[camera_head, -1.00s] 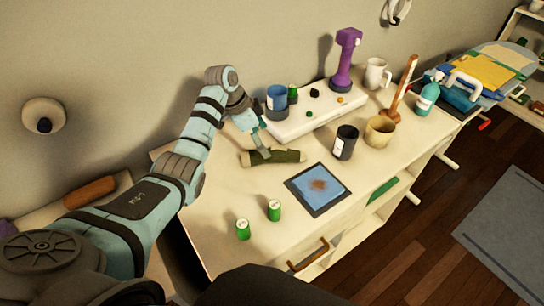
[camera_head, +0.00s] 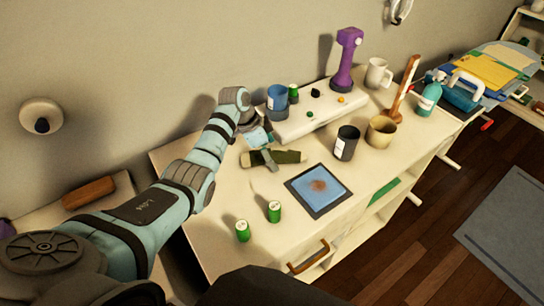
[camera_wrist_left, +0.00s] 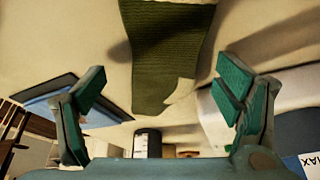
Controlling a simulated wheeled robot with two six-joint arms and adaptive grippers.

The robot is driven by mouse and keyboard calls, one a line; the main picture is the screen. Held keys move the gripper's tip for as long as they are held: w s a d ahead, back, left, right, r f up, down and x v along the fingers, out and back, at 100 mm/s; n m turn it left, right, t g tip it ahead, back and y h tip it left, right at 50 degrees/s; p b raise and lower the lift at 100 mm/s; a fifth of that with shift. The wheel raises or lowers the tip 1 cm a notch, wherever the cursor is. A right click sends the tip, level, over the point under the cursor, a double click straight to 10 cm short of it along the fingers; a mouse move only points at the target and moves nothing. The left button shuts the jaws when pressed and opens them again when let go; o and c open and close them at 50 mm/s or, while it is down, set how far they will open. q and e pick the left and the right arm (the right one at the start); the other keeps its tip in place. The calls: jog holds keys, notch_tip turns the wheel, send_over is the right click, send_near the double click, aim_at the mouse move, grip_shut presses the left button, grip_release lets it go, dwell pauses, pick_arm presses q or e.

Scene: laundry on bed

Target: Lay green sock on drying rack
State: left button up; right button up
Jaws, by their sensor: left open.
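The green sock (camera_head: 288,157) lies flat on the white cabinet top, just behind the blue picture tile. My left gripper (camera_head: 268,160) is at the sock's left part, and its fingers hide some of it. In the left wrist view the sock (camera_wrist_left: 165,55) runs between the two open fingers (camera_wrist_left: 162,98), with its dark ribbed part and a pale patch showing. The fingers are apart and not closed on it. My right gripper is not in view.
A white box (camera_head: 315,118), a dark mug (camera_head: 346,142), a tan pot (camera_head: 381,131) and a purple object (camera_head: 346,60) stand behind and right.

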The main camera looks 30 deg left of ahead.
pick_arm(q)
jog(key=c, duration=0.9)
jog(key=shift+s+f, duration=0.1)
jog(key=shift+c, duration=1)
